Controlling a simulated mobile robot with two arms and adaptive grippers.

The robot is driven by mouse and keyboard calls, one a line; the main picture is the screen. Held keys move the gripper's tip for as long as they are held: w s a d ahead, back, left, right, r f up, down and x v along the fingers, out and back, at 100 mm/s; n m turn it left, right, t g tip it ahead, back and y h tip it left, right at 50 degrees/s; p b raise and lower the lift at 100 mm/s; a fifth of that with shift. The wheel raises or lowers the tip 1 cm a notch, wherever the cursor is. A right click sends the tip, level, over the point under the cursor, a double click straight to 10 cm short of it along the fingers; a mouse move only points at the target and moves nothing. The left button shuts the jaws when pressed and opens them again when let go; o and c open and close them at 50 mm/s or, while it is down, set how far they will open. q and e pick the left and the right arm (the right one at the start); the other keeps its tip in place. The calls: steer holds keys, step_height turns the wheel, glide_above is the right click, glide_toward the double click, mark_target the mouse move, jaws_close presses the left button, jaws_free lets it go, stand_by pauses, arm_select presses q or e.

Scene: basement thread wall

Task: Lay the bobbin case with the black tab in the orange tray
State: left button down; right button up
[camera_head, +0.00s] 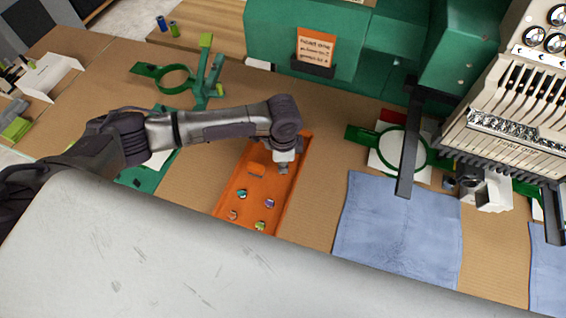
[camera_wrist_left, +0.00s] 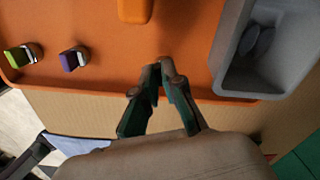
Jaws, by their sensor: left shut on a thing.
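The orange tray (camera_head: 291,195) lies on the brown table, and its floor and rim fill much of the left wrist view (camera_wrist_left: 195,50). My left gripper (camera_head: 283,168) is over the tray's upper right part. Its fingers come together in the left wrist view (camera_wrist_left: 160,68), shut on a small dark thing mostly hidden between the tips. I cannot make out a black tab. Several small bobbin cases lie in the tray, including a purple one (camera_head: 270,202) and a green one (camera_head: 260,226). My right gripper is not in view.
A grey open box (camera_wrist_left: 232,50) stands close to the right of the fingers. An orange block (camera_head: 257,169) is in the tray. Blue cloth (camera_head: 395,230) and a green hoop (camera_head: 424,150) lie to the right, below the embroidery machine (camera_head: 515,125). A green stand (camera_head: 207,75) is behind left.

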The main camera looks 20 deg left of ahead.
arm_select(q)
steer(key=shift+f, duration=0.4)
steer(key=c, duration=1.2)
jaws_free()
step_height(320, 180, up, 12)
